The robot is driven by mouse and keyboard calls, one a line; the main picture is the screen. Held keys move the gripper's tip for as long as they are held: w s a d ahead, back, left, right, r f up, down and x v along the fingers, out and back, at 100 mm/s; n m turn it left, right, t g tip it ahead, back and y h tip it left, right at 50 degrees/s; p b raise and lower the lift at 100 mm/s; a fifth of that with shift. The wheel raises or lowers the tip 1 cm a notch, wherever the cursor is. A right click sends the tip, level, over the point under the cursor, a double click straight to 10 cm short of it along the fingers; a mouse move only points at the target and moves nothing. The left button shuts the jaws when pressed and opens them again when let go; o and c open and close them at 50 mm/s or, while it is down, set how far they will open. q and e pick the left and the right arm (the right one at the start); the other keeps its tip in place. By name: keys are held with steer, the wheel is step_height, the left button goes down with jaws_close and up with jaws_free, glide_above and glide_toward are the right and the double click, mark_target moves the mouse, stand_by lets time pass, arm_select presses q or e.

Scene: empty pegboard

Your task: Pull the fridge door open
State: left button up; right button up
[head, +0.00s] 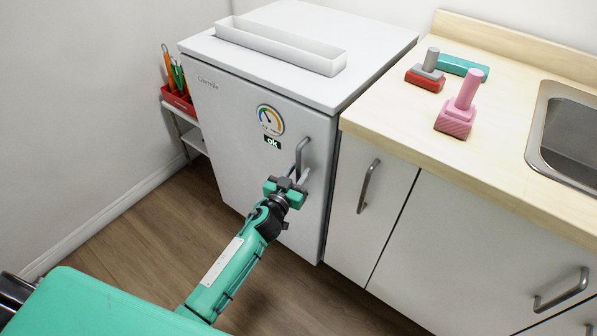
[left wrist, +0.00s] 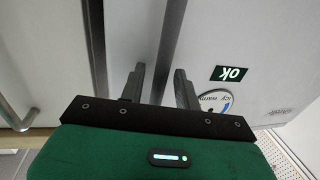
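The white fridge (head: 255,145) stands left of the counter, and its door looks closed. A grey vertical handle (head: 300,155) is on the door's right side, beside the round gauge. My left gripper (head: 294,181) is at the handle's lower part. In the left wrist view, the two fingers of the left gripper (left wrist: 160,78) are apart. A dark bar (left wrist: 171,35), seemingly the handle, runs between them, closer to the right finger; a gap shows on the other side. Contact cannot be told. My right gripper is out of view.
A white tray (head: 275,48) sits on the fridge. A cabinet with its own handle (head: 368,186) adjoins the fridge's right side. Pink (head: 460,108) and red-grey blocks lie on the counter by the sink (head: 570,135). A shelf with a red tool holder (head: 178,101) stands left. Floor in front is clear.

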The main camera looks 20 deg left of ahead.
arm_select(q)
steer(key=shift+w+d, duration=0.1)
steer(key=shift+w, duration=0.25)
steer(key=shift+c, duration=0.4)
jaws_close()
steer(key=shift+s, duration=0.1)
